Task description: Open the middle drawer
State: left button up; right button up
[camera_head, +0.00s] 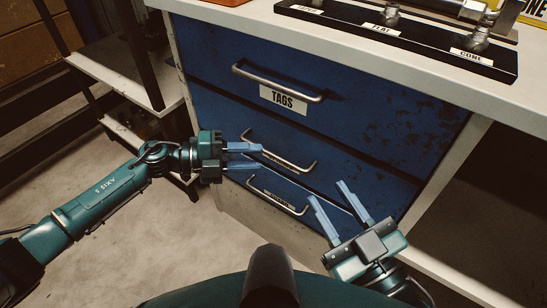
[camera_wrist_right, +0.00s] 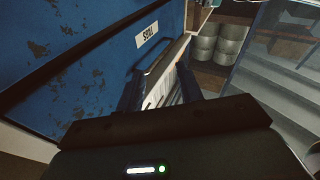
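The middle drawer (camera_head: 345,183) is the second of three blue drawer fronts in the cabinet. Its metal bar handle (camera_head: 297,166) runs across the front, above a partly hidden label. My left gripper (camera_head: 260,156) is open, its blue fingers at the left part of this handle, one above the other. I cannot tell whether they touch it. My right gripper (camera_head: 327,191) is open and empty, in front of the right part of the drawer, to the right of the handle. I cannot tell whether the drawer stands slightly out.
The top drawer has a handle (camera_head: 275,82) and a TAGS label (camera_head: 283,99). The bottom drawer's handle (camera_head: 278,196) is below. A white worktop (camera_head: 395,65) with a black fitting rack (camera_head: 400,42) overhangs the cabinet. A shelf rack (camera_head: 120,65) stands left. Grey drums (camera_wrist_right: 215,43) show in the right wrist view.

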aim_at(273, 154)
pick_arm(q)
jog(key=shift+w+d+f+b, duration=0.1)
jog(key=shift+w+d+b, duration=0.05)
jog(key=shift+d, duration=0.75)
jog(key=shift+w+d+f+b, duration=0.1)
jog(key=shift+d+f+b, duration=0.05)
jog(key=shift+d, duration=0.75)
jog(key=shift+w+d+f+b, duration=0.1)
jog(key=shift+w+d+b, duration=0.05)
jog(key=shift+d, duration=0.75)
jog(key=shift+c, duration=0.4)
grip_shut()
